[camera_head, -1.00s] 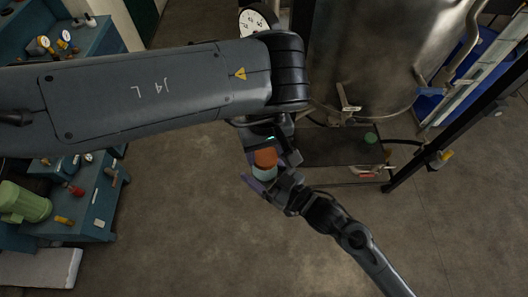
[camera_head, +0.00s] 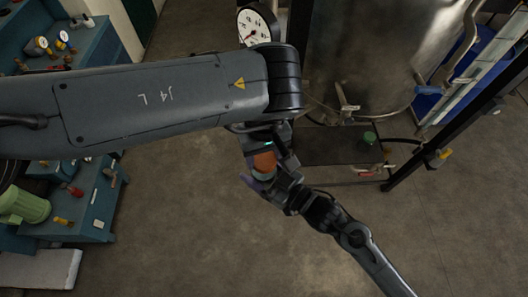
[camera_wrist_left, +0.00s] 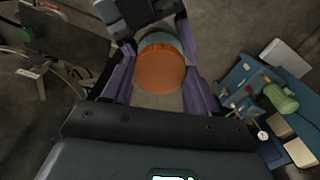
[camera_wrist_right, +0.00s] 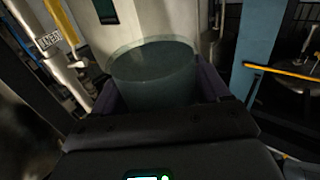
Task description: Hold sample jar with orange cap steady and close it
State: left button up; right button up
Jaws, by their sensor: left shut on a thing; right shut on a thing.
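The sample jar shows in the head view with its orange cap (camera_head: 264,160) on top and a strip of pale blue-green body (camera_head: 262,174) below. My left gripper (camera_head: 267,157) comes from above and is shut on the cap. In the left wrist view the cap (camera_wrist_left: 160,70) is between the purple fingers, with part of the jar body (camera_wrist_left: 162,39) behind it. My right gripper (camera_head: 266,181) is shut on the jar body from the lower right. The right wrist view shows the translucent body (camera_wrist_right: 155,76) between its fingers. Whether the cap is fully seated cannot be seen.
A large steel tank (camera_head: 385,50) stands at upper right, with a dark platform (camera_head: 335,146) below it. A teal bench (camera_head: 85,205) with a green motor (camera_head: 22,204) is at left. A dial gauge (camera_head: 257,26) is at the top. The floor below the grippers is clear.

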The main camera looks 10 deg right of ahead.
pick_arm(q)
jog(key=shift+f, duration=0.55)
jog(key=o, duration=0.6)
pick_arm(e)
grip_shut()
pick_arm(q)
jog(key=o, duration=0.4)
jog(key=shift+r, duration=2.25)
jog(key=shift+c, duration=0.4)
